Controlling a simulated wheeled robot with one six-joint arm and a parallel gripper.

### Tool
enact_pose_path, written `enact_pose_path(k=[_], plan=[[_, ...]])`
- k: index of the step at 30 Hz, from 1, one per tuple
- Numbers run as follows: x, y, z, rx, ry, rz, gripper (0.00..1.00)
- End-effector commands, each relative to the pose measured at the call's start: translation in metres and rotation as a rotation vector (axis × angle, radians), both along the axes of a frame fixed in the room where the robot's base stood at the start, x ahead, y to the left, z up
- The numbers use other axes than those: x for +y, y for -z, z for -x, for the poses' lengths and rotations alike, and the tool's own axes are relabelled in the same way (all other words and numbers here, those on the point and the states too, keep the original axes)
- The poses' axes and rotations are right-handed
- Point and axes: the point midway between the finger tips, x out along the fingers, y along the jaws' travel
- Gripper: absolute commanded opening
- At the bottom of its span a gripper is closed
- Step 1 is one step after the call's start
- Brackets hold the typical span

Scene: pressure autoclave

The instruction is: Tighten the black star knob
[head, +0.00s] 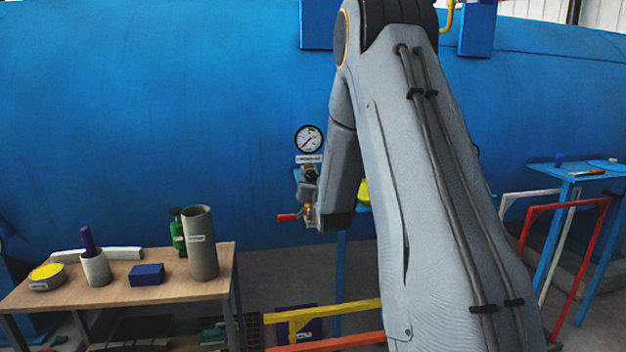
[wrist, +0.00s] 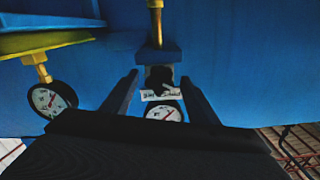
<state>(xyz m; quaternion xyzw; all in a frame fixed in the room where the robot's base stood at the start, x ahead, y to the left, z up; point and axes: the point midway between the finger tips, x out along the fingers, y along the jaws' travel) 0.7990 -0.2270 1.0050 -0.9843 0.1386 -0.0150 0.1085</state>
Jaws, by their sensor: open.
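The black star knob (wrist: 158,77) shows in the wrist view as a dark, blurred shape. It is above a white label plate and below a blue block with a brass pipe. My gripper (wrist: 160,80) is open, with one dark finger on each side of the knob in this view. Gaps show between the knob and both fingers, and I see no contact. How deep the knob lies between the fingers I cannot tell. In the head view my arm's end is by the valve fittings below the gauge, and I cannot clearly make out the knob there.
A pressure gauge (head: 308,139) is on the blue tank (head: 180,110) above the fittings. A red handle (head: 287,217) sticks out below. A wooden table (head: 120,291) with containers stands left. Yellow and orange rails (head: 325,309) run low in front. A blue stand (head: 575,172) is at right.

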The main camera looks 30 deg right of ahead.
Motion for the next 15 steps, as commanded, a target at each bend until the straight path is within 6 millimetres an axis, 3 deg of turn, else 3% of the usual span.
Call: enact_pose_path(k=[10,11,15], plan=[[-0.0016,-0.0001,-0.0061,0.0,0.0,0.0,0.54],[-0.0016,-0.0001,-0.0061,0.0,0.0,0.0,0.52],[-0.0017,-0.0002,-0.006,0.0,0.0,0.0,0.28]])
